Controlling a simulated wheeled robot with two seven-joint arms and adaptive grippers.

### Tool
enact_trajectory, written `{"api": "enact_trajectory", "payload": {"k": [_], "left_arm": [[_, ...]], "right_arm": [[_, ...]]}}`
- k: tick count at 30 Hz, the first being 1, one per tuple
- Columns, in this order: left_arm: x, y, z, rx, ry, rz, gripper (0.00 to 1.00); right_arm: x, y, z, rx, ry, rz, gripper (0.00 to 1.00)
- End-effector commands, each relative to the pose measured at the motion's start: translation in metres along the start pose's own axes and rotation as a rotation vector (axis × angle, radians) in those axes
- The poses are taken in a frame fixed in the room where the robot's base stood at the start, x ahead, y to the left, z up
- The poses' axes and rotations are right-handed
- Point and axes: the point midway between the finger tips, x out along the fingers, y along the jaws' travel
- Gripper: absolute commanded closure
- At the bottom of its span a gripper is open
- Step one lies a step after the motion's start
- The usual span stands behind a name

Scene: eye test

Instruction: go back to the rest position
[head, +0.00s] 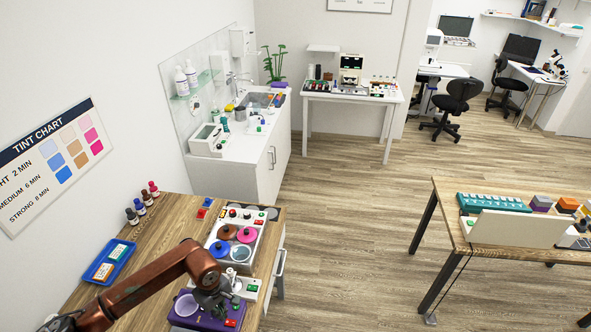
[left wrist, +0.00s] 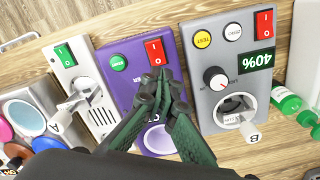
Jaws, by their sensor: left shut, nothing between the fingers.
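My left gripper (head: 222,304) is at the bottom of the head view, over the purple device (head: 205,321) on the wooden counter. In the left wrist view its dark green fingers (left wrist: 161,74) are shut with nothing between them. Their tips appear just below the red rocker switch (left wrist: 155,52) of the purple device (left wrist: 130,55). I cannot tell whether they touch it. The fingers hide part of the device's face. My right gripper is in neither view.
In the left wrist view a grey device (left wrist: 213,65) with a knob and a white device (left wrist: 84,75) flank the purple one. On the wooden counter are a blue tray (head: 96,279), small bottles (head: 140,206) and a coloured-lid unit (head: 243,271). Open floor (head: 345,230) lies right.

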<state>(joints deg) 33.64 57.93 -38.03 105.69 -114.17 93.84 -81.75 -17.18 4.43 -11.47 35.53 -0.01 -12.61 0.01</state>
Motion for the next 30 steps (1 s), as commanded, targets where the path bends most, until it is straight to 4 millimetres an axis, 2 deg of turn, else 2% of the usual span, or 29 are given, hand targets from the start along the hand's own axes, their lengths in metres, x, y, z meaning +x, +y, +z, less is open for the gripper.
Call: {"api": "enact_trajectory", "payload": {"k": [1,4,11,23,30], "left_arm": [[0.010,0.000,0.000,-0.001,-0.002,-0.001,1.00],[0.021,0.000,0.000,-0.002,-0.002,0.000,1.00],[0.031,0.000,-0.001,0.000,0.001,0.000,1.00],[0.028,0.000,-0.001,0.000,0.002,0.000,1.00],[0.005,0.001,-0.001,0.000,0.004,0.002,1.00]], "right_arm": [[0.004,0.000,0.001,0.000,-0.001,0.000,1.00],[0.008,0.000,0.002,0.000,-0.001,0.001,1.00],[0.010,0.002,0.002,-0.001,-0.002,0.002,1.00],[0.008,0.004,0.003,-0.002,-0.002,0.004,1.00],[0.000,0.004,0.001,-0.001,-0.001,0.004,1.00]]}}
